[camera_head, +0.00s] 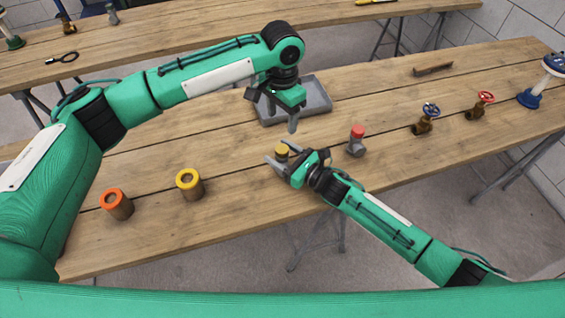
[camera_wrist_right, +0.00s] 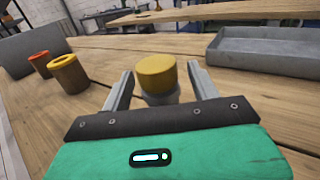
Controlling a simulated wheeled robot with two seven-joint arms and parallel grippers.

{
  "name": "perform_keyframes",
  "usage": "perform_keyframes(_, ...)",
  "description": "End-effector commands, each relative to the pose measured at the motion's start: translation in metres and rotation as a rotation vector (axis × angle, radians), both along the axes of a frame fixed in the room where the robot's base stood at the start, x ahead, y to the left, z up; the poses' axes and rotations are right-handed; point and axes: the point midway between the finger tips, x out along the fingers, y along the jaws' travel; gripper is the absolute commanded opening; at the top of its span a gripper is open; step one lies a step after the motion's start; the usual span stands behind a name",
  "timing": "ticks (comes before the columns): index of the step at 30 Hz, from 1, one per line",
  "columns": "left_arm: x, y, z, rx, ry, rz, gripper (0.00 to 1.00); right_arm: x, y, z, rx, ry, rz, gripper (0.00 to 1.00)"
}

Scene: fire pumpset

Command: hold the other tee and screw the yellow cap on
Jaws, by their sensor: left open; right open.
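A yellow cap (camera_head: 282,149) sits on top of a grey tee; both also show in the right wrist view, the cap (camera_wrist_right: 156,73) above the tee (camera_wrist_right: 160,97). My right gripper (camera_head: 278,154) is open, with one finger on each side of this tee, low over the table. In the wrist view a gap shows beside the fingers; I cannot tell whether either touches. My left gripper (camera_head: 290,117) is open and empty, pointing down above and behind the yellow cap. Another grey tee (camera_head: 355,149) with a red cap (camera_head: 357,131) stands to the right.
A grey tray (camera_head: 318,99) lies behind the left gripper. Yellow-ringed (camera_head: 190,187) and orange-ringed (camera_head: 118,207) cylinders stand at the left. Blue-handled (camera_head: 425,122) and red-handled (camera_head: 477,108) valves stand at the right. The front middle of the table is clear.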

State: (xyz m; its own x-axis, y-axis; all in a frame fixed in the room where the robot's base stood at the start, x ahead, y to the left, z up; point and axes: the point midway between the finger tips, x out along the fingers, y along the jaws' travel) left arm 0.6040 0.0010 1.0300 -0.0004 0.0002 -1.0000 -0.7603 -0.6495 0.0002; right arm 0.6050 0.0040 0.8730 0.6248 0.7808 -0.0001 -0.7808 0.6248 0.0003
Motion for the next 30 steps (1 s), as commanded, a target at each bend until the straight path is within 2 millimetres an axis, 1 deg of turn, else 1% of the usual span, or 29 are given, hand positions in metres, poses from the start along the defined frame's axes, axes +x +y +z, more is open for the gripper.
perform_keyframes(4, 0.000, 0.000, -0.003, 0.000, 0.000, 0.000, 0.60, -0.004, -0.006, -0.002, -0.001, 0.001, -0.001, 0.61)
perform_keyframes(8, 0.000, 0.000, -0.008, 0.000, 0.000, 0.000, 0.60, -0.016, -0.020, -0.003, -0.002, 0.001, 0.000, 0.61)
perform_keyframes(15, 0.000, 0.000, -0.022, 0.000, 0.000, 0.000, 0.60, -0.050, -0.063, -0.005, -0.002, 0.002, -0.001, 0.61)
perform_keyframes(21, 0.000, 0.000, -0.031, 0.000, 0.000, 0.000, 0.60, -0.074, -0.092, -0.003, -0.002, 0.001, -0.001, 0.61)
perform_keyframes(25, 0.000, 0.000, -0.034, 0.000, 0.000, 0.000, 0.60, -0.082, -0.103, -0.002, -0.001, 0.001, -0.001, 0.61)
perform_keyframes(30, 0.000, 0.000, -0.035, 0.000, 0.000, 0.000, 0.60, -0.086, -0.108, 0.000, -0.001, 0.001, 0.000, 0.61)
